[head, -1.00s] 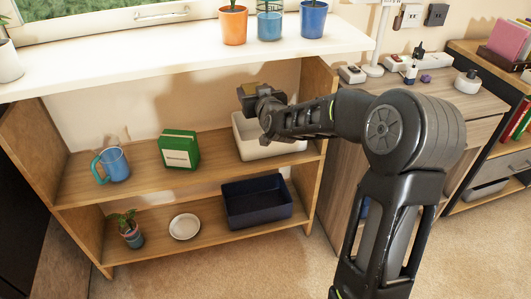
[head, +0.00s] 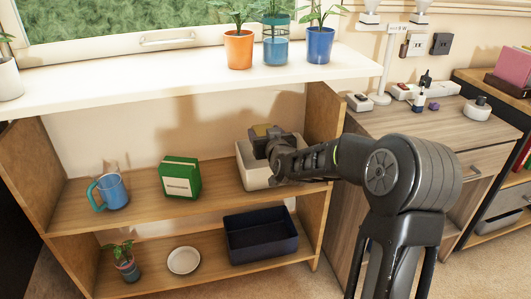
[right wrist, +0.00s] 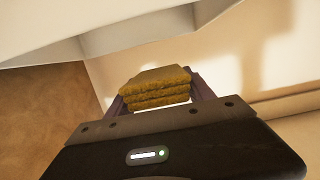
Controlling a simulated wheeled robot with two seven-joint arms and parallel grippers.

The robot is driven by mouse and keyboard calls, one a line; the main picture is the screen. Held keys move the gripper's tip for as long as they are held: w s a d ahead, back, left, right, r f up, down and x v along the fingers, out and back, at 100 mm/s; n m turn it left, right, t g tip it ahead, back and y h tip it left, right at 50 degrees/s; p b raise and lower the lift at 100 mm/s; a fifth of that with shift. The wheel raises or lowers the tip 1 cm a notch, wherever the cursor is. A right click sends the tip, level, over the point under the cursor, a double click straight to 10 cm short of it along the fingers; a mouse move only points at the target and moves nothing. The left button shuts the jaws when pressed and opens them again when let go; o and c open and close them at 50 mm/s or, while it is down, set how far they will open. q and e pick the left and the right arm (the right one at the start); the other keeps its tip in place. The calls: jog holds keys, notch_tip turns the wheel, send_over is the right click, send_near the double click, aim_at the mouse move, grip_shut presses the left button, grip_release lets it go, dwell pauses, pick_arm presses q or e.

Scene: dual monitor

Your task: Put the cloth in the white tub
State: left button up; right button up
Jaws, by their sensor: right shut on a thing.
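The white tub (head: 246,174) stands on the upper shelf at its right end. My right gripper (head: 262,134) is over the tub, shut on the cloth (head: 263,129). The arm hides part of the tub's right side and inside. I cannot tell if the cloth touches the tub's floor. My left gripper is not in view.
A green box (head: 180,177) and a blue mug (head: 110,191) stand left of the tub. A navy bin (head: 260,237), a white dish (head: 184,260) and a small potted plant (head: 126,263) are on the lower shelf. The white top (head: 180,84) overhangs the shelves.

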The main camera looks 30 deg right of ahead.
notch_tip(320, 180, down, 5)
jog(key=shift+b, duration=1.1)
jog(key=shift+f+b, duration=0.6)
jog(key=shift+b, duration=0.05)
jog(key=o, duration=1.5)
jog(key=shift+c, duration=0.2)
jog(key=shift+r, duration=0.15)
